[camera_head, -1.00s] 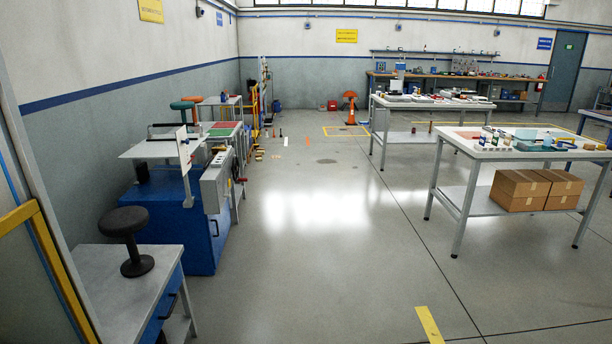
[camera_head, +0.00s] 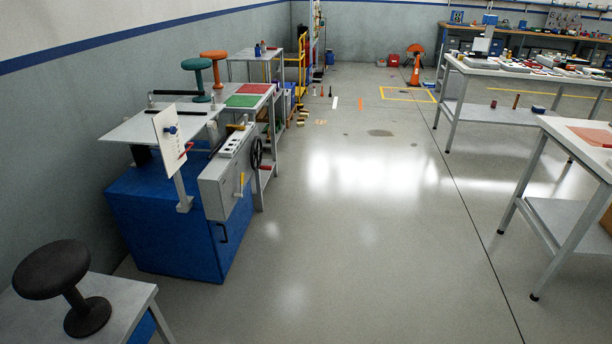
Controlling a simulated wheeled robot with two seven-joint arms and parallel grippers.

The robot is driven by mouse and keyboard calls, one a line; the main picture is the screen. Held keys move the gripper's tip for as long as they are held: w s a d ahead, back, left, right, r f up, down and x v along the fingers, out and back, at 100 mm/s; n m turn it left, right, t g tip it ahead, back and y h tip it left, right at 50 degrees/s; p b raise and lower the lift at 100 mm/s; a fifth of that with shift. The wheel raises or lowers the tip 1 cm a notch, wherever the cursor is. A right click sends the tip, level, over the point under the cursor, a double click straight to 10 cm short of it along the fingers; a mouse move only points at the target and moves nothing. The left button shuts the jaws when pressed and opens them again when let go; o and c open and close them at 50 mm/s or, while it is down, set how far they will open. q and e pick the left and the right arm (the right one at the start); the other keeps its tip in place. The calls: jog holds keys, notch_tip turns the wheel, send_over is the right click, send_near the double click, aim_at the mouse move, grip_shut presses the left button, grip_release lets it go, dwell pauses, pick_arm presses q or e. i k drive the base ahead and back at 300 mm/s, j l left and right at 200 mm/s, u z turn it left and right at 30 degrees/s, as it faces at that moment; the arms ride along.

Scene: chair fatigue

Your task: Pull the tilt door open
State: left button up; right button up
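A blue machine cabinet (camera_head: 165,235) stands at the left by the wall. A black handle (camera_head: 223,233) is on its right-hand face. A grey plate (camera_head: 135,128) with black bars lies over the cabinet, and a grey control box (camera_head: 225,185) with a black handwheel (camera_head: 256,154) is at its right side. A white sign panel (camera_head: 169,137) stands in front of the plate. I cannot tell which part is the tilt door; the face with the handle looks closed. Neither of my grippers is in view.
A black stool (camera_head: 60,290) stands on a grey bench (camera_head: 110,315) at the lower left. A green stool (camera_head: 197,78) and an orange stool (camera_head: 214,60) are behind the machine. Tables (camera_head: 574,155) stand at the right. The floor between (camera_head: 350,240) is clear.

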aim_at(239, 215)
jog(key=i+l+u, duration=0.25)
jog(key=i+u, duration=0.15)
jog(key=i+l+u, duration=0.45)
jog(key=i, duration=0.1)
